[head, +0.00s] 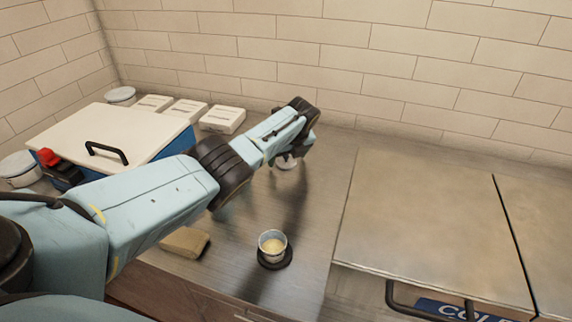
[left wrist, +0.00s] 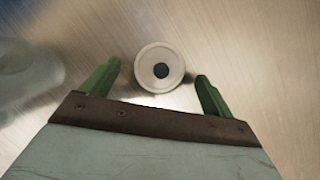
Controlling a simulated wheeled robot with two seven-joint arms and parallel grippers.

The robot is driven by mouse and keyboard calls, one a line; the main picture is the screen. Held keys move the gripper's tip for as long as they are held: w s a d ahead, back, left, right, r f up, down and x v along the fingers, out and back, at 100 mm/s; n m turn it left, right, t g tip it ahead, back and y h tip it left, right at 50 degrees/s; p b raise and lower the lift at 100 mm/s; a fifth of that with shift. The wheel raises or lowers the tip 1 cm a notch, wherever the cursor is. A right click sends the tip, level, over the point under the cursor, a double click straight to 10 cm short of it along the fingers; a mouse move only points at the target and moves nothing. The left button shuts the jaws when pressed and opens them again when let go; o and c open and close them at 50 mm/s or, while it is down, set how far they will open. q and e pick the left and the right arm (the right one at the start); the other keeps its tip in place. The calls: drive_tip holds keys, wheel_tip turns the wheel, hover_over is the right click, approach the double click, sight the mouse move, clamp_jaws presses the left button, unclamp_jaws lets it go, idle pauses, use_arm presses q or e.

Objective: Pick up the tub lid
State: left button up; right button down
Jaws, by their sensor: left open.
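The tub lid is most likely the round, pale disc (left wrist: 160,88) with a dark centre in the left wrist view; it lies on the metal counter. In the head view a small pale round thing (head: 287,163) shows on the counter under my left gripper (head: 292,150), partly hidden by it. My left gripper (left wrist: 158,74) is open, its green fingers on either side of the disc, with no visible grip on it. I cannot tell the height of the fingers above the counter. My right gripper is not in view.
A small cup (head: 273,246) with yellowish contents stands on a dark coaster. A tan block (head: 186,242) lies left of it. A white-lidded blue box (head: 130,130), several white packages (head: 222,119) and a tiled wall are behind. A blurred translucent thing (left wrist: 25,80) is left in the wrist view.

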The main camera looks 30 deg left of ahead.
use_arm(q)
drive_tip(key=shift+a+f, duration=0.1)
drive_tip(key=shift+f, duration=0.2)
drive_tip(key=c, duration=1)
drive_tip(key=shift+r, duration=0.1)
drive_tip(key=shift+c, duration=0.2)
